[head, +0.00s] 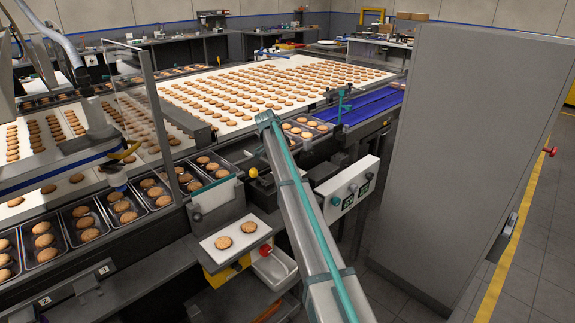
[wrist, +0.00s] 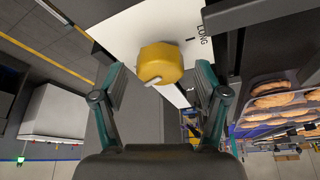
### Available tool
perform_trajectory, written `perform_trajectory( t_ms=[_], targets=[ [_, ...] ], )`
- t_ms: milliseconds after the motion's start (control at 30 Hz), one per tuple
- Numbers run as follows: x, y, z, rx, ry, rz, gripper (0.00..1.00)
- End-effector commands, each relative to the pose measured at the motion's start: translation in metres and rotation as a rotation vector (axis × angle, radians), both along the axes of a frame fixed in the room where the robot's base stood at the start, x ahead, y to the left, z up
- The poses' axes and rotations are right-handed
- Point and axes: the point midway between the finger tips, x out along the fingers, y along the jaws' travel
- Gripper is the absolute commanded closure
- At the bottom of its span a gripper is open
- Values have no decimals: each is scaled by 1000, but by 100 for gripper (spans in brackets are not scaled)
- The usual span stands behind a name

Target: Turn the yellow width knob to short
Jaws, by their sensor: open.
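The yellow width knob (wrist: 160,62) is in the upper middle of the wrist view, on a white plate (wrist: 118,25). The word LONG is printed on the plate at the knob's upper right. A pale pointer mark shows at the knob's lower edge, away from LONG. No SHORT label can be read. My gripper (wrist: 158,80) is open, with one teal-backed finger at each side of the knob. Gaps show on both sides, and it does not grip the knob. In the head view I cannot make out my gripper. A small yellow round part (head: 253,172) there may be the knob.
Biscuit trays (wrist: 272,112) lie right of the gripper in the wrist view. The head view shows a conveyor of biscuits (head: 270,82), a blue belt (head: 372,104), a tall grey cabinet (head: 480,150) and a plate with two biscuits (head: 228,252).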

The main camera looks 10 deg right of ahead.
Motion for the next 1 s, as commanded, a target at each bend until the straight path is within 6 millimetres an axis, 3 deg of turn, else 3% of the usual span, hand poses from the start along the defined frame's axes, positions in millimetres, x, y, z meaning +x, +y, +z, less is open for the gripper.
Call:
perform_trajectory(
  t_ms=[267,700,1000],
  targets=[
    [-1,6,14,-1,-2,2,27],
    [-8,36,88,0,-2,1,27],
    [-10,45,110,0,0,0,27]
  ],
)
